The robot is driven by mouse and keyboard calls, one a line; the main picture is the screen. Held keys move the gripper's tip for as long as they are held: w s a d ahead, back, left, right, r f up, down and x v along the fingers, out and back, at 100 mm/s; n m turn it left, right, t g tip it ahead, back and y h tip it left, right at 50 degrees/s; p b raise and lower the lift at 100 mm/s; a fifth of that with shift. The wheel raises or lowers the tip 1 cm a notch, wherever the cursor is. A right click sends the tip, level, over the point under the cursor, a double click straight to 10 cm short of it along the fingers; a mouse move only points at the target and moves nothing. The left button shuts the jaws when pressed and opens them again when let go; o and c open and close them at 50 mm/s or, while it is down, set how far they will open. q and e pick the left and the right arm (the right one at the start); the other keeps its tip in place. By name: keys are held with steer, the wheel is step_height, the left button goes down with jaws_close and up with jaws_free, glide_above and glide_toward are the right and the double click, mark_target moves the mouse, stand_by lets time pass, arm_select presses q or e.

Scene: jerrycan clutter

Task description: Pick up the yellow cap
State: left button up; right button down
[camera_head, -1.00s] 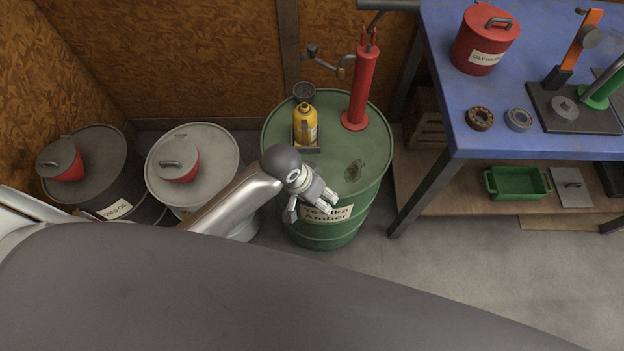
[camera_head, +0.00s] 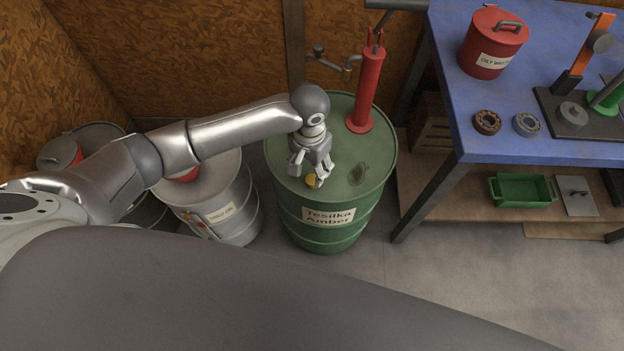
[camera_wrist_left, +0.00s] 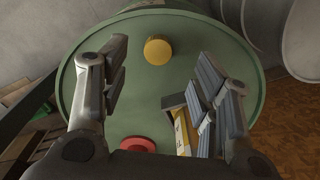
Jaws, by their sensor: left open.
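The yellow cap (camera_head: 311,181) lies on top of the green drum (camera_head: 377,151), near its front edge. It also shows in the left wrist view (camera_wrist_left: 158,50), beyond the fingertips and between their lines, with clear drum top around it. My left gripper (camera_head: 309,175) is open and empty above the drum, with the cap close by its fingertips in the head view. In the wrist view its fingers (camera_wrist_left: 162,75) are spread wide. I cannot tell the exact height of the fingers above the drum. My right gripper is not in view.
A red hand pump (camera_head: 366,90) stands at the drum's back right. A light grey drum (camera_head: 225,208) stands left; a blue workbench (camera_head: 450,110) stands right.

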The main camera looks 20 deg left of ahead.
mark_target(312, 179)
arm_select(q)
steer(key=f, duration=0.6)
steer(key=shift+w+d+f+b, duration=0.15)
steer(key=shift+w+f+b, duration=0.15)
steer(key=shift+f+b, duration=0.1)
steer(key=c, duration=0.8)
